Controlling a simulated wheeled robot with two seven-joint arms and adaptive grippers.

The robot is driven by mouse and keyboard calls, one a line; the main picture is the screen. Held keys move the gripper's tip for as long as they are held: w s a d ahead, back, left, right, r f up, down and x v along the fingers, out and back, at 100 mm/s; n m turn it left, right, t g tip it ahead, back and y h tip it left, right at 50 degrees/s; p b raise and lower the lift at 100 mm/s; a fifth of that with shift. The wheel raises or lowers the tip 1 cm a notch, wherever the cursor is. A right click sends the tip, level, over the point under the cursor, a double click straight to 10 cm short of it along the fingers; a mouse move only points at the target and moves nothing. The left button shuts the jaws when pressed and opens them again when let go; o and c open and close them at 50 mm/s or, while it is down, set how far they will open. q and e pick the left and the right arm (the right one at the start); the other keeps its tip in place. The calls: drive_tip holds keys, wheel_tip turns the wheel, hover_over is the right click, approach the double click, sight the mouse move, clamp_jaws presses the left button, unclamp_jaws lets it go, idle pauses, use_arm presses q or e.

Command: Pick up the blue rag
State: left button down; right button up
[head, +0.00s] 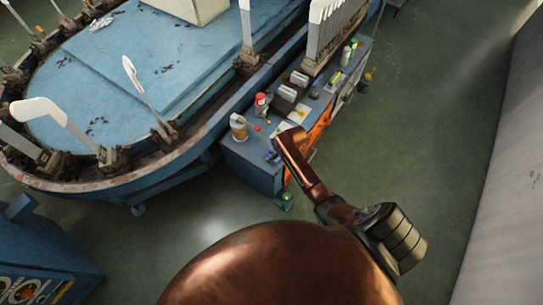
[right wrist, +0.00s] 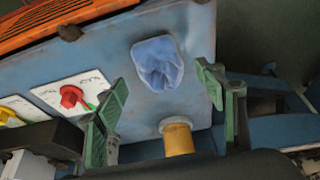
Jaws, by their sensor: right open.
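The blue rag (right wrist: 158,63) lies crumpled on the blue-grey top of the cabinet in the right wrist view. A small blue patch that looks like the rag (head: 271,156) shows near the cabinet's front corner in the head view, beside my copper-coloured arm. My right gripper (right wrist: 162,90) is open, with its green fingers spread to the left and right below and beside the rag. Nothing is between the fingers' tips, and the rag appears apart from them. My left gripper is in neither view.
A yellow cylinder with a pale cap (right wrist: 178,136) stands near the rag, between the fingers in the picture. Bottles and a container (head: 239,127) stand on the cabinet (head: 245,165). The large blue machine (head: 150,65) stands left.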

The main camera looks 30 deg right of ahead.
drive_tip(key=b+x, duration=0.1)
drive_tip(key=x, duration=0.2)
drive_tip(key=shift+d+f, duration=0.1)
drive_tip(key=shift+f, duration=0.05)
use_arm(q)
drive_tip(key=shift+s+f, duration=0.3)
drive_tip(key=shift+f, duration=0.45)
use_arm(e)
drive_tip(key=shift+c, duration=0.2)
drive_tip(key=shift+s, duration=0.1)
drive_tip(key=c, duration=1.3)
drive_tip(key=shift+c, duration=0.2)
